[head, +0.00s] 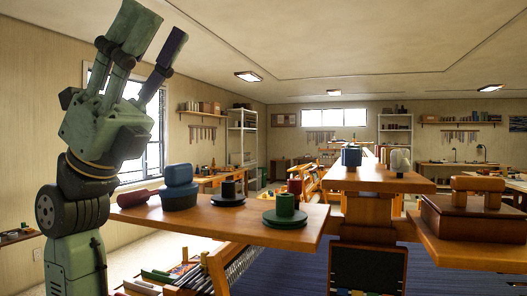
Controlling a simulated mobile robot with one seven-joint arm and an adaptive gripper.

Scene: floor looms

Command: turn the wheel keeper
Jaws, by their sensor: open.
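My gripper (160,38) is raised at the upper left, pointing up, with its fingers spread and nothing between them. It is well above and left of the wooden shelf (300,240) and touches nothing. I cannot tell which part is the wheel keeper. A dark red cylinder (295,187) shows behind the green spool.
A wooden stand (375,180) at centre right bears a blue block (351,156) and a pale rounded object (400,160). A wooden box (470,218) sits on a ledge at right. Racks of rods stand below the shelf. A blue rug (290,270) covers the floor.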

